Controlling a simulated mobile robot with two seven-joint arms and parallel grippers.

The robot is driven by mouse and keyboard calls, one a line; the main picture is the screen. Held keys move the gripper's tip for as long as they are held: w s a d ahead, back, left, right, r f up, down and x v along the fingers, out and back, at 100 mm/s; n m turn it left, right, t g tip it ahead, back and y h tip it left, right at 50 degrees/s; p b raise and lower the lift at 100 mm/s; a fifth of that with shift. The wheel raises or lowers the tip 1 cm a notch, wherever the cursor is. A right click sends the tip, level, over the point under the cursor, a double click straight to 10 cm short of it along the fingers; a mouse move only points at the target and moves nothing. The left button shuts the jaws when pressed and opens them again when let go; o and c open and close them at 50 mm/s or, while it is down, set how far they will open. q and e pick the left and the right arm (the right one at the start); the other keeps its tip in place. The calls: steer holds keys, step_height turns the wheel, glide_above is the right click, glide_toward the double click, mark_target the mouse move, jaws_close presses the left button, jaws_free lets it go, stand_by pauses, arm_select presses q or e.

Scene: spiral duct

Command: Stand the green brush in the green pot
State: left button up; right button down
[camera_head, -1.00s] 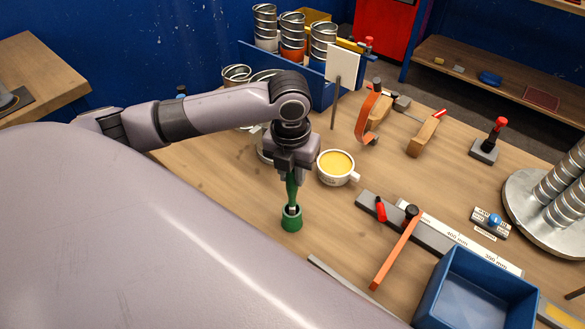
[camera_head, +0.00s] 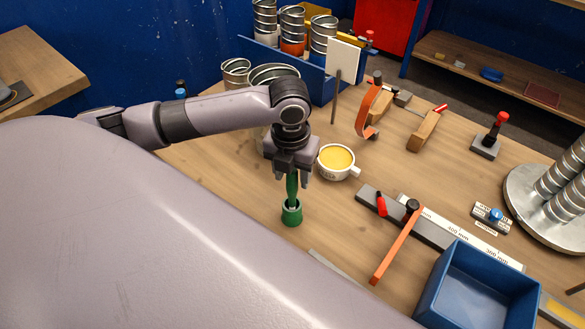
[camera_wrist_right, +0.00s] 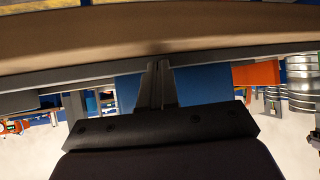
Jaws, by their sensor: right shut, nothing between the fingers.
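The green brush (camera_head: 292,187) stands upright with its lower end in the green pot (camera_head: 291,216) on the wooden table. Its top is hidden between the fingers of my left gripper (camera_head: 291,179). The left gripper points down over the pot, and its fingers are spread to either side of the handle with gaps showing. In the right wrist view, my right gripper (camera_wrist_right: 160,68) is shut with its fingers together and empty. The brush and pot do not show clearly in that view.
A white cup of yellow paste (camera_head: 337,161) stands close to the right of the left gripper. A blue bin (camera_head: 484,290), a ruler strip with an orange arm (camera_head: 396,247) and clamps lie further right. Bare table surrounds the pot's left and front.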

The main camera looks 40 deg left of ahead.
arm_select(q)
steer(key=r, duration=0.7)
steer(key=shift+s+r, duration=0.15)
steer(key=shift+s, duration=0.1)
arm_select(e)
steer(key=shift+r, duration=0.15)
stand_by(0.7)
